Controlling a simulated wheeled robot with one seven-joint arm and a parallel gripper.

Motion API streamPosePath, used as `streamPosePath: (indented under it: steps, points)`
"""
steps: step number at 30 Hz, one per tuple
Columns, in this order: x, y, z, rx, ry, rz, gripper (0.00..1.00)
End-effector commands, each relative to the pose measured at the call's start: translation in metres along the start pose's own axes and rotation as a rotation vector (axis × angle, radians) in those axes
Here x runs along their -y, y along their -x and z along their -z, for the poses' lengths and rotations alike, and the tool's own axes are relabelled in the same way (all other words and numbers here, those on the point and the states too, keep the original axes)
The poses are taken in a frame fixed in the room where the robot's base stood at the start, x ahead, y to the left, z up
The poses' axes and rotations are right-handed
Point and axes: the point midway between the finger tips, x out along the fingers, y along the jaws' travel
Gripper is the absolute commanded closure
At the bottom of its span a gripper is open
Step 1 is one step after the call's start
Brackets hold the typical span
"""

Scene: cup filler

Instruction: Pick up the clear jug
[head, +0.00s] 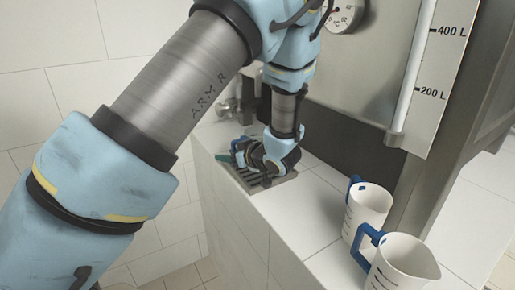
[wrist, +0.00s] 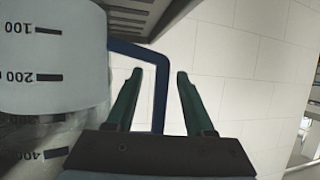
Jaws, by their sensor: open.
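A pale jug (wrist: 50,85) with dark measuring marks fills the left of the wrist view, upside down there. Part of it looks see-through. Its blue handle (wrist: 160,95) runs between the two green fingers of my gripper (wrist: 159,75). The fingers are open, with a gap on both sides of the handle. In the head view my gripper is down at the drain grate (head: 286,179) on the white ledge, and my wrist hides the jug there.
Two white jugs with blue handles, a farther one (head: 370,208) and a nearer one (head: 403,264), stand on the tiled ledge (head: 305,212) at right. A metal tank (head: 365,70) with a level gauge rises behind. A tap (head: 228,107) shows behind my wrist.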

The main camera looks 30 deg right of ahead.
Motion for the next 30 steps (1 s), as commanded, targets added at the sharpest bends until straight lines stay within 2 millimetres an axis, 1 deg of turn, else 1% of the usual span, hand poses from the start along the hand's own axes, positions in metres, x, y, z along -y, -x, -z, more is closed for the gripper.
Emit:
streamPosePath:
  steps: [7,8,21,22,30]
  points:
    - [-0.0001,-0.0025,0.0000,0.000,0.000,-0.001,0.46]
    - [-0.0001,-0.0024,0.0000,0.000,0.000,-0.001,0.49]
    - [-0.0002,-0.0021,-0.0001,0.000,0.000,-0.001,0.98]
    - [-0.0001,-0.0021,-0.0001,0.000,0.000,-0.001,1.00]
    - [-0.0002,-0.0021,-0.0001,0.000,0.000,-0.001,1.00]
